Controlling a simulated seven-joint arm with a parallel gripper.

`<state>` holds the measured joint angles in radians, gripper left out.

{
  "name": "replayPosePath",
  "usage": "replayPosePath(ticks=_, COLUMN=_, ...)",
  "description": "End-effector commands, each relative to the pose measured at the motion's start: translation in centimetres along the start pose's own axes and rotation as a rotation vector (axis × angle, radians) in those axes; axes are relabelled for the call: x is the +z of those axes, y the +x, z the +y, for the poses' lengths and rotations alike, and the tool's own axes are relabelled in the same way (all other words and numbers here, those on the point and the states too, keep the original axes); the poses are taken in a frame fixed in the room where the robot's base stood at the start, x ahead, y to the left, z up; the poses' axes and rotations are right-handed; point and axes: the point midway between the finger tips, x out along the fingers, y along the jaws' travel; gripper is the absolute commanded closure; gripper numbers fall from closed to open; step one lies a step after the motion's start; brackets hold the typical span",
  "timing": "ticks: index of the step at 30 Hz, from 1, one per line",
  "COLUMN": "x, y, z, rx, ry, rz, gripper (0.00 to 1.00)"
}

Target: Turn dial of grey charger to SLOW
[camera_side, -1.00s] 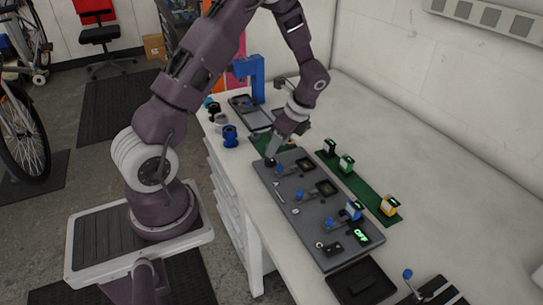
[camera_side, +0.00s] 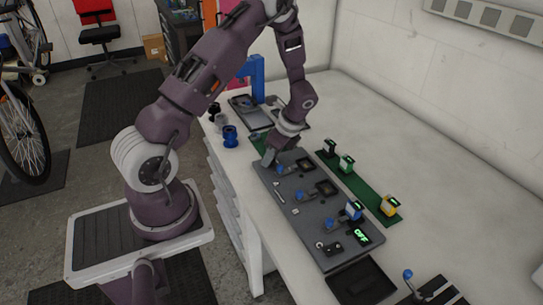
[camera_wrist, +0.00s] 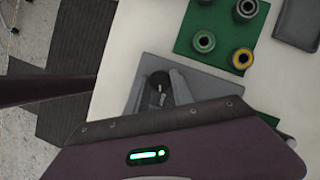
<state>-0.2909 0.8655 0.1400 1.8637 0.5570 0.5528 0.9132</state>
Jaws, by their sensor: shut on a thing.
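The grey charger panel (camera_side: 298,228) lies on the white bench in the side view, with blue levers, dark sockets and a small lit green display (camera_side: 362,235) at its near end. My gripper (camera_side: 269,160) is at the panel's far left corner. In the wrist view, a round black dial (camera_wrist: 159,84) with a pale mark sits on the grey plate (camera_wrist: 205,76), between the fingers of my gripper (camera_wrist: 156,95), which is shut on it. In the side view the gripper hides the dial. I cannot read the dial's setting labels.
A green strip (camera_side: 367,186) with green and yellow-topped blocks (camera_side: 390,205) runs behind the panel. A blue stand (camera_side: 257,80), a grey tray and a blue round part (camera_side: 229,136) stand at the far end. A black tray (camera_side: 362,283) is at the near end.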

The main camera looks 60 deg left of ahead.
Motion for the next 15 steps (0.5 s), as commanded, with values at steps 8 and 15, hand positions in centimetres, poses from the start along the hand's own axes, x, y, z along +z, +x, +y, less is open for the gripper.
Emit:
replayPosePath(ticks=8, x=-0.02, y=-0.03, z=-0.09, rx=0.024, ry=-0.06, rz=0.001, gripper=1.0)
replayPosePath(ticks=15, x=-0.01, y=-0.03, z=-0.25, rx=0.09, ry=-0.223, rz=0.002, gripper=1.0)
